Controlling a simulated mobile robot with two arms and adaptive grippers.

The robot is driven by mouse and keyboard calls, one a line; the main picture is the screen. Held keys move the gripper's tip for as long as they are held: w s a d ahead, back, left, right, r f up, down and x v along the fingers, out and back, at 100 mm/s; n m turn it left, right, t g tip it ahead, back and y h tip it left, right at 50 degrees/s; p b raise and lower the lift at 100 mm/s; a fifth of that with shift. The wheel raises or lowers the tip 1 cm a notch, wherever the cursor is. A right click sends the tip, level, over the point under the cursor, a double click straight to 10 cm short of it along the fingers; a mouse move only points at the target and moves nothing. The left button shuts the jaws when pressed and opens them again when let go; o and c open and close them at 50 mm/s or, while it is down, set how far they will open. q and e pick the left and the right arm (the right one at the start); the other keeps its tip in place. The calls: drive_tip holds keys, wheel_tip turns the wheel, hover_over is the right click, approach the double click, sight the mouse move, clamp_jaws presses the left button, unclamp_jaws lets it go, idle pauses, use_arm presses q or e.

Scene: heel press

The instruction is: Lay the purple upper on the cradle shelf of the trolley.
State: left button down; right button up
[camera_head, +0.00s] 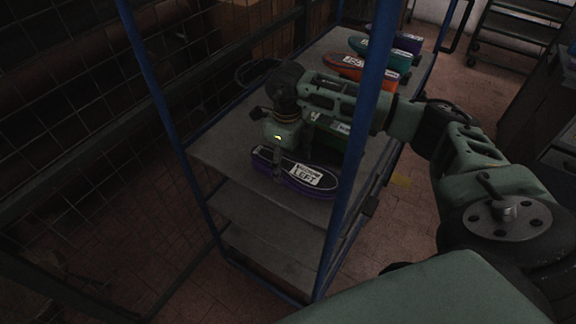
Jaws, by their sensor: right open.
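The purple upper (310,187), with a white label reading LEFT, lies flat on the top grey shelf (222,142) of the blue-framed trolley, near its front edge. My right gripper (278,166) points down over the left part of this upper. Its jaws are open, with a fingertip at or just above the upper; I cannot tell whether they touch it. The gripper hides some of the upper. My left gripper is out of view.
A green upper (330,137) lies just behind, partly under my right arm. Orange (350,69), teal (393,58) and another purple upper (408,42) lie farther back. A blue post (165,90) stands at the left front. Bare shelf lies left of the gripper.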

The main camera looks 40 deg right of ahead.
sight(287, 165)
wheel_tip(287, 165, up, 11)
drive_tip(key=b, duration=0.3)
drive_tip(key=shift+f, duration=0.2)
